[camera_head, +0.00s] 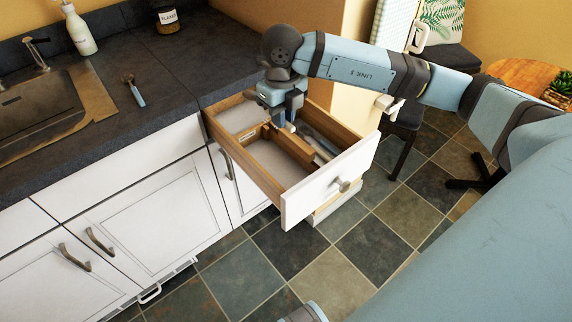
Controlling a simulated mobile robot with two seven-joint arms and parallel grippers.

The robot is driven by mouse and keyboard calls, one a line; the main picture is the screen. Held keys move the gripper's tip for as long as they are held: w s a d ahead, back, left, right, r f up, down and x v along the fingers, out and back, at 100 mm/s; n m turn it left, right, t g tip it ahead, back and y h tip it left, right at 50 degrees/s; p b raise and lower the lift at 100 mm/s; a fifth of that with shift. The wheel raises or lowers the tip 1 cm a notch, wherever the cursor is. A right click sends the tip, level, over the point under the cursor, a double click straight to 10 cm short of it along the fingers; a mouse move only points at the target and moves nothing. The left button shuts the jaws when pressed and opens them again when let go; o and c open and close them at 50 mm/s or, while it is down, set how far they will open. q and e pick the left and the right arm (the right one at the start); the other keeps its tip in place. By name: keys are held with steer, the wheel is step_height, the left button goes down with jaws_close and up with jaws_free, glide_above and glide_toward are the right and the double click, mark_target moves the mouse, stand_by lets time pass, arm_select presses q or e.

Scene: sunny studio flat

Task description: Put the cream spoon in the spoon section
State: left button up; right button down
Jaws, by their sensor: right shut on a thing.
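The open drawer (355,164) holds a wooden divider (295,152) that splits it into compartments. My right gripper (283,119) reaches down over the back part of the drawer, pointing down. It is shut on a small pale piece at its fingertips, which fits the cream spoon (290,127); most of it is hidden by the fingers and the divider. I cannot tell whether the spoon touches the drawer floor. My left gripper does not show.
A blue-handled utensil (138,96) lies on the dark counter (175,72) beside the sink (45,105). A soap bottle (79,32) and a jar (166,18) stand at the back. The drawer front with its knob (342,185) juts over the tiled floor (290,245).

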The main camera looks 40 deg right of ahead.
steer(key=b, duration=0.1)
glide_above(283, 177)
step_height(283, 177, down, 14)
steer(key=shift+f, duration=0.1)
arm_select(q)
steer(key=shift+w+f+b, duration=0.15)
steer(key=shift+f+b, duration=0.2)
steer(key=shift+b, duration=0.05)
arm_select(e)
steer(key=shift+f, duration=2.7)
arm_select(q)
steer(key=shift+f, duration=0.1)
arm_select(e)
steer(key=shift+f, duration=0.1)
steer(key=c, duration=1.1)
jaws_free()
steer(key=shift+r, duration=0.2)
arm_select(q)
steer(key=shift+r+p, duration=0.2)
steer(key=shift+p, duration=0.4)
arm_select(e)
step_height(283, 177, up, 12)
